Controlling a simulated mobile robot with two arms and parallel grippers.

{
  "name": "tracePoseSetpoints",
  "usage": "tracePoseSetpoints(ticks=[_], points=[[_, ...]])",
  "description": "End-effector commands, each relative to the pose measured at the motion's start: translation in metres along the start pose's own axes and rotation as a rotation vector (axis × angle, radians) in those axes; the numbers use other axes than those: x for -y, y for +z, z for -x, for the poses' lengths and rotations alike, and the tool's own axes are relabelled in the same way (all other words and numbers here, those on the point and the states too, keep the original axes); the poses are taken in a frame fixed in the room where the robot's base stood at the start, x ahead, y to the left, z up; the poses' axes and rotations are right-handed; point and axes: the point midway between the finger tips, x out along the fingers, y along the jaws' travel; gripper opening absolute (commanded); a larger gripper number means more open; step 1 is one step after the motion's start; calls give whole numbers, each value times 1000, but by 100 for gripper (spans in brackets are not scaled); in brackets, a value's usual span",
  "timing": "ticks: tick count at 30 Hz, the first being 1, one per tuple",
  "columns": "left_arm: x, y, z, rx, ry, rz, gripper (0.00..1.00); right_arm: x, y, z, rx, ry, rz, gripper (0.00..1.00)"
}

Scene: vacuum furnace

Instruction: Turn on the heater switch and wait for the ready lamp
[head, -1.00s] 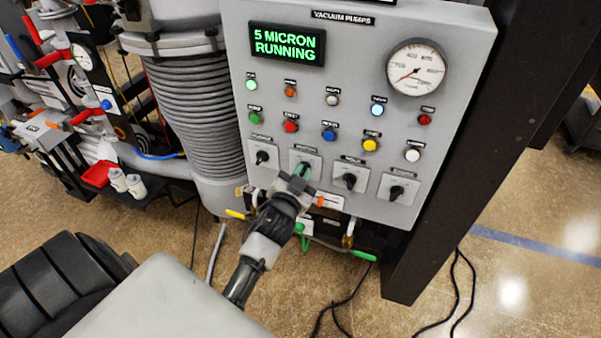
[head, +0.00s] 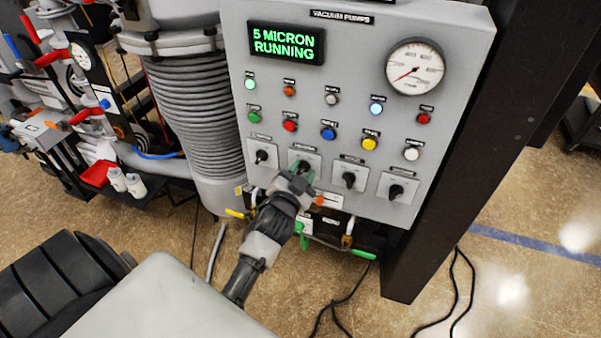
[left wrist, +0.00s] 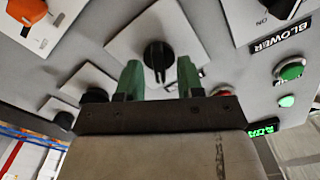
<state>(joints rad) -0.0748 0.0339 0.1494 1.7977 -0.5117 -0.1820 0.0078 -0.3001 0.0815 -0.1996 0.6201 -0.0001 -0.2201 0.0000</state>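The grey control panel (head: 270,110) has a row of black rotary switches along its bottom. Their labels are too blurred in the head view to tell which is the heater switch. My left gripper (head: 301,172) is at the second switch from the left and largely hides it. In the left wrist view its green fingers (left wrist: 159,72) are apart, one on each side of a black knob (left wrist: 158,54), with small gaps showing. In the top lamp row, the green lamp (head: 250,84) and the pale blue lamp (head: 376,109) look lit; I cannot read which is the ready lamp. My right gripper is not in view.
The display (head: 286,43) reads "5 MICRON RUNNING". A round gauge (head: 415,66) sits at the panel's upper right. Other switches (head: 262,156) flank the gripper closely. Pipes with green handles (head: 363,254) lie below the panel. A dark post (head: 465,150) stands at the right.

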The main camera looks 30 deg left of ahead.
Motion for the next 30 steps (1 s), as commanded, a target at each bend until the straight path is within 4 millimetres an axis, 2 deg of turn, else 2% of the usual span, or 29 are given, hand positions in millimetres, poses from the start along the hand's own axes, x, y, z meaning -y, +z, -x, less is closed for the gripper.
tracePoseSetpoints(ticks=[7,11,24,30], points=[[0,1,1,2,1,2,37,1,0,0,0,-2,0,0],[-1,2,9,2,1,2,37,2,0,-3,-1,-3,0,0],[-2,3,90,3,2,3,37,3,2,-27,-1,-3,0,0],[-1,1,107,2,1,1,37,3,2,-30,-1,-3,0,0]])
